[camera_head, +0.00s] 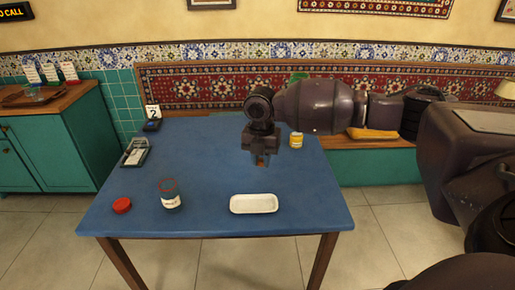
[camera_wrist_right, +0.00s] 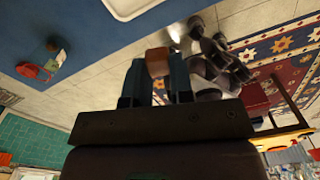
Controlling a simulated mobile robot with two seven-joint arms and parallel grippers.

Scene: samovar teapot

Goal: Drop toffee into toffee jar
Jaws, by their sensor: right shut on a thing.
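My right gripper (camera_head: 262,160) is over the blue table, behind the white dish, pointing down and shut on a brown toffee. The toffee (camera_wrist_right: 158,62) shows clearly between the two fingers in the right wrist view; in the head view only a small brown bit shows below the fingers. The toffee jar (camera_head: 171,196) is a clear jar with a red rim and a pale label, upright and open at the table's front left. It also shows at the left of the wrist view (camera_wrist_right: 58,56). The gripper is apart from the jar, behind and right of it. My left gripper is not in view.
A red lid (camera_head: 121,205) lies left of the jar. A white dish (camera_head: 254,204) sits at the front middle and looks empty. A yellow can (camera_head: 296,140) stands at back right. A dark tray-like item (camera_head: 135,153) and a number 2 sign (camera_head: 153,113) are at the left.

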